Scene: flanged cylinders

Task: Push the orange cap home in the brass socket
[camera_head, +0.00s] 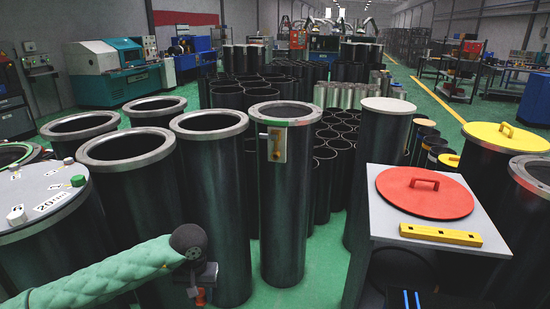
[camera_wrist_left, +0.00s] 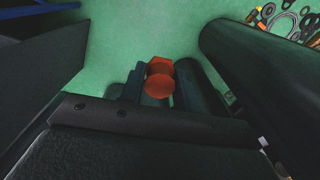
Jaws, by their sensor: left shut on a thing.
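My left gripper (camera_head: 199,284) is low in the head view, in front of the dark flanged cylinders. It is shut on the orange cap (camera_head: 200,298), of which only a small part shows below the jaws. In the left wrist view the orange cap (camera_wrist_left: 159,78) sits between the two dark fingers, with a hexagonal part and a round end showing. A brass-coloured fitting (camera_head: 277,144), which looks like the socket, is on the upper side of the middle cylinder (camera_head: 284,210). The gripper and cap are to the left of it and lower in the picture, apart from it.
Tall flanged cylinders (camera_head: 213,185) stand close behind my left gripper. A grey plate (camera_head: 390,205) at right bears a red lid (camera_head: 424,192) and a yellow bar (camera_head: 440,235). Green floor (camera_head: 318,285) is open right of the middle cylinder.

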